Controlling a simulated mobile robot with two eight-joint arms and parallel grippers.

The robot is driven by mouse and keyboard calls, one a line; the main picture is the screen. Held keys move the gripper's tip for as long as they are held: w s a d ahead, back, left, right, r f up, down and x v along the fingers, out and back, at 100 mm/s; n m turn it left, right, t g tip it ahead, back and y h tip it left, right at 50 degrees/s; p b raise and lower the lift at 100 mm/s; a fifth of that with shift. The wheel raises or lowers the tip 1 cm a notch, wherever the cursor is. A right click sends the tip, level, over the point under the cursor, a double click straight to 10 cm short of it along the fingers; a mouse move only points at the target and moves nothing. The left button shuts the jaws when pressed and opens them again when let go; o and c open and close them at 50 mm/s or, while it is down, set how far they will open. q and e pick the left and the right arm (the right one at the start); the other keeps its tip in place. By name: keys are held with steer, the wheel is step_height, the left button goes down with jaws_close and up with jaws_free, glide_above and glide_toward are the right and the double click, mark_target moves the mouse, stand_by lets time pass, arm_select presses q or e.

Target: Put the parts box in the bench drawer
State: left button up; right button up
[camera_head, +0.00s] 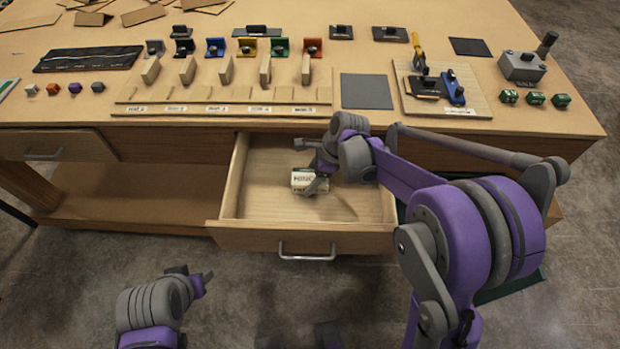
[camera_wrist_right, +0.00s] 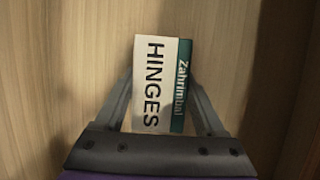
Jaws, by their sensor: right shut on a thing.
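The parts box (camera_head: 308,182) is small and white with a teal side. In the right wrist view the box (camera_wrist_right: 155,85) reads "HINGES". My right gripper (camera_head: 315,176) is shut on it, with a finger on either side, and the fingers also show in the right wrist view (camera_wrist_right: 160,105). The box is inside the outline of the open bench drawer (camera_head: 265,205), near its middle. I cannot tell whether it touches the drawer floor. My left gripper (camera_head: 203,282) is in front of the bench, low and away from the drawer; its jaws are unclear.
The bench top (camera_head: 330,122) lies behind the drawer, with a rack of wooden pegs, coloured brackets and a clamp board. The drawer handle (camera_head: 306,254) faces me. A closed drawer (camera_head: 60,146) is at left. The drawer floor around the box is bare.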

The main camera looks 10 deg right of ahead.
steer(key=o, duration=1.5)
steer(key=shift+f, duration=0.1)
steer(key=p+v, duration=0.1)
steer(key=v, duration=1.1)
